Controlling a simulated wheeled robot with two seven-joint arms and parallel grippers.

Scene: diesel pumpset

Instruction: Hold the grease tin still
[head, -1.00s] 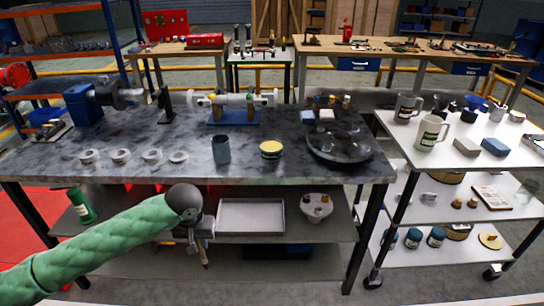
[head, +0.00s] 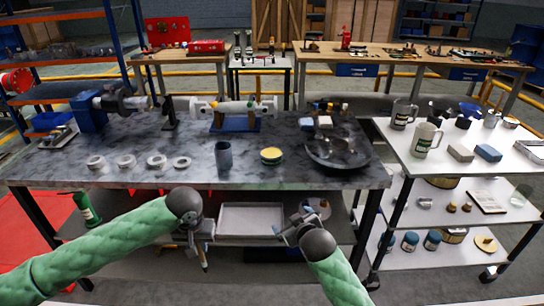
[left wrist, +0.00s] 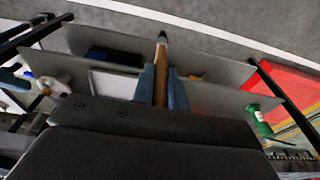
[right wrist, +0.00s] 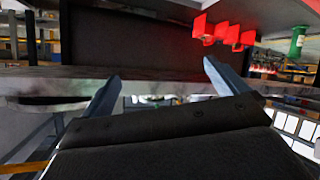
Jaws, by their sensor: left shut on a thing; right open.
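The grease tin (head: 271,155) looks like a short round tin with a yellow top. It stands upright on the dark mottled bench near its front edge. My left gripper (head: 203,245) is in front of the bench, below its top and left of the tin. It is shut on a brown wooden stick with a dark tip, perhaps a brush; the stick shows between the fingers in the left wrist view (left wrist: 161,62). My right gripper (head: 282,228) is open and empty, below the bench edge and in front of the tin, not touching it. I cannot make out the tin in the right wrist view.
A dark grey cup (head: 223,155) stands left of the tin, and a wide dark round pan (head: 338,154) stands right. Several pale rings lie at the bench's left front. The bench's front edge (head: 130,183) is above both grippers. A grey tray (head: 250,219) sits on the lower shelf.

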